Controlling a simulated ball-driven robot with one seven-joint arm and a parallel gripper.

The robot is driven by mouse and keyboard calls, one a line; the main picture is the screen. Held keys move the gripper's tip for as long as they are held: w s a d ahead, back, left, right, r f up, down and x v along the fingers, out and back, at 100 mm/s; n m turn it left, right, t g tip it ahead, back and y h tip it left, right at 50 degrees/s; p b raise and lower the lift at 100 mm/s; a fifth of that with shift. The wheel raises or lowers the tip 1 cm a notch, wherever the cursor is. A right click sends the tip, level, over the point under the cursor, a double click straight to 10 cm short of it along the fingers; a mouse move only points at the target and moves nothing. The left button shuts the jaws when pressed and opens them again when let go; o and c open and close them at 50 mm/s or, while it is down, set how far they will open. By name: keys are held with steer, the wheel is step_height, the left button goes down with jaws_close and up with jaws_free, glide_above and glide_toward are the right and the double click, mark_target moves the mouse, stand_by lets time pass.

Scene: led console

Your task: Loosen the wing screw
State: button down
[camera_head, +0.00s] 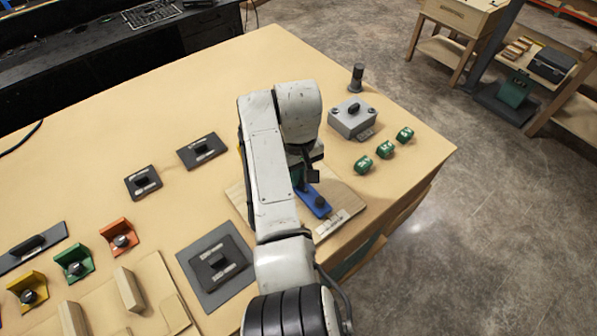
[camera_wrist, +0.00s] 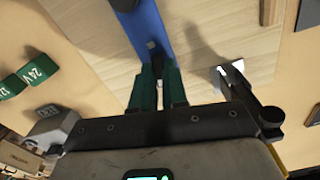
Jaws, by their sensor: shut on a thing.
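A blue bar (camera_head: 313,201) with a dark round knob (camera_head: 320,201) lies on a light wooden board (camera_head: 345,190). The bar also shows in the wrist view (camera_wrist: 146,28), running from the top edge down to my fingertips. My gripper (camera_wrist: 158,72) has green fingers and is shut at this end of the bar, on what I take to be the wing screw, which the fingers hide. A small grey square shows on the bar just beyond the fingertips. In the head view my gripper (camera_head: 308,178) is partly hidden by my arm.
Dark plates (camera_head: 202,151) and coloured brackets (camera_head: 120,238) lie to the left. The table's right edge is close to the board.

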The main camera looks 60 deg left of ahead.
steer(key=shift+d+f+n, duration=0.15)
steer(key=shift+f+n, duration=0.15)
steer(key=shift+n, duration=0.8)
steer(key=c, duration=1.1)
jaws_free()
steer(key=shift+r, duration=0.15)
steer(key=shift+c, duration=0.2)
steer(key=shift+r, duration=0.1)
step_height(320, 180, up, 11)
steer(key=b, duration=0.2)
steer(key=shift+f, duration=0.2)
